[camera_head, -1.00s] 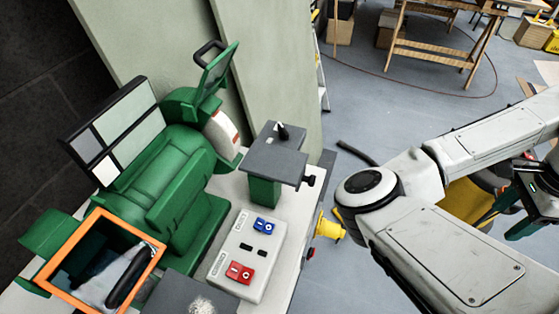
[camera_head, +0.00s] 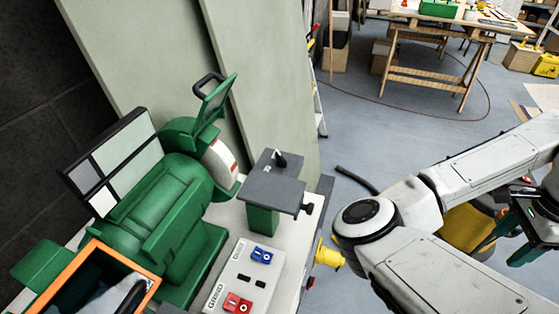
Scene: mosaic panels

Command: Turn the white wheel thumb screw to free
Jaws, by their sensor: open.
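The green bench grinder (camera_head: 158,195) stands on a pale bench against the wall. Its white wheel (camera_head: 221,160) shows at the right end, partly covered by the green guard. A grey tool rest (camera_head: 272,182) on a green post stands in front of that wheel. A small black thumb screw (camera_head: 309,207) sticks out at the rest's right side. A black lever-like part (camera_head: 280,158) stands on top of the rest. My gripper (camera_head: 503,238) is at the right edge, open and apparently empty, well away from the grinder. It is partly cut off by the frame.
A switch box (camera_head: 244,282) with blue and red switches sits before the grinder. A yellow fitting (camera_head: 328,256) juts from the bench side. An orange-framed shield (camera_head: 120,265) is at lower left. A wooden trestle table (camera_head: 440,60) stands far back; much floor is open.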

